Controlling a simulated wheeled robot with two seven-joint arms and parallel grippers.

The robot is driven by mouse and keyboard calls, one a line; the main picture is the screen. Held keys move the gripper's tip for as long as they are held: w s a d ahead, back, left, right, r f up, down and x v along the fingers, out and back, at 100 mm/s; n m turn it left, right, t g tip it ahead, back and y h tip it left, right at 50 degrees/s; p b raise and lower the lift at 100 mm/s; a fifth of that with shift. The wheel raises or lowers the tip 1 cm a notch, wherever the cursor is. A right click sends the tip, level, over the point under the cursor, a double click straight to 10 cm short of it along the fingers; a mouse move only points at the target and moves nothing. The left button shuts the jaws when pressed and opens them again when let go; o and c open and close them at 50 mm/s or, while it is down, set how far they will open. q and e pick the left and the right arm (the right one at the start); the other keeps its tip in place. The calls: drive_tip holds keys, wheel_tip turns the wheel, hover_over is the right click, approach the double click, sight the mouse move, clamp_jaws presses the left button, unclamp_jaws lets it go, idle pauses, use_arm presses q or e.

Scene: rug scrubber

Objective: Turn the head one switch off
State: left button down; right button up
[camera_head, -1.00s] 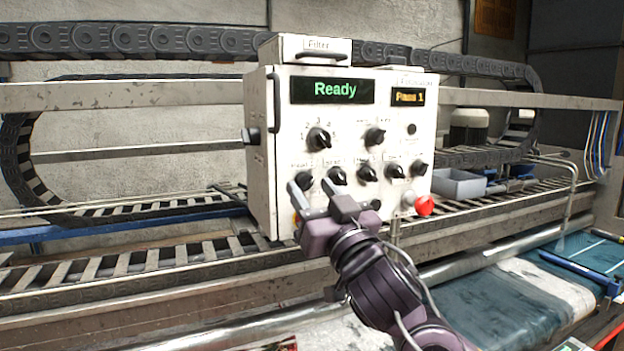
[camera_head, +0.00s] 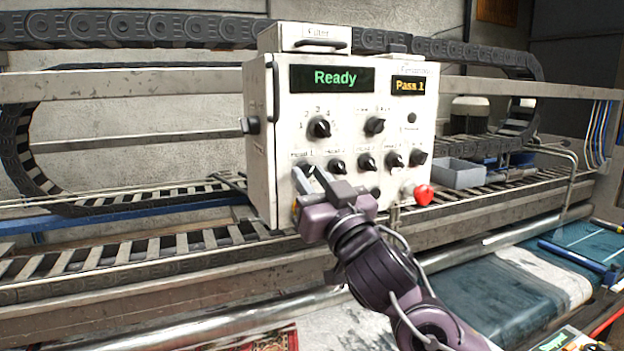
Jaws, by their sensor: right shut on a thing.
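The white control box (camera_head: 280,125) stands at the centre with a green "Ready" display (camera_head: 332,78) and an orange "Pass 1" display (camera_head: 408,86). A lower row of black rotary switches runs across its front. The leftmost one, labelled like "Head 1" (camera_head: 305,168), is the head one switch. My right gripper (camera_head: 309,178) reaches up from the lower right and is shut on this switch's knob. The fingers hide much of the knob, so its pointer direction cannot be read. My left gripper is not in view.
Other knobs (camera_head: 337,166) sit close to the right of the gripper. A red button (camera_head: 423,194) is at the box's lower right. A grey bin (camera_head: 459,172) stands beyond it. Rails and cable chains (camera_head: 130,34) run behind the box.

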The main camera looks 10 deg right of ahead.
drive_tip(key=shift+n, duration=0.3)
drive_tip(key=n+y, duration=0.1)
drive_tip(key=n, duration=0.1)
drive_tip(key=n+g+y+p, duration=0.1)
drive_tip(key=n, duration=0.2)
drive_tip(key=shift+d+r+n+g+y, duration=0.15)
drive_tip(key=shift+n+g+y, duration=0.15)
drive_tip(key=shift+y, duration=0.1)
drive_tip(key=n+g+y+p, duration=0.1)
drive_tip(key=n, duration=0.3)
drive_tip(key=shift+d+r+n+p, duration=0.1)
drive_tip(key=shift+n+p, duration=0.2)
drive_tip(key=shift+n, duration=0.1)
drive_tip(key=n+g+p, duration=0.1)
drive_tip(key=n, duration=0.2)
drive_tip(key=n+g+p, duration=0.1)
drive_tip(key=n, duration=0.1)
drive_tip(key=shift+r+n+g+y, duration=0.15)
drive_tip(key=shift+n+g+y, duration=0.25)
drive_tip(key=shift+n+g+p, duration=0.35)
drive_tip(key=shift+n+g, duration=0.25)
drive_tip(key=shift+n, duration=0.6)
drive_tip(key=o, duration=1)
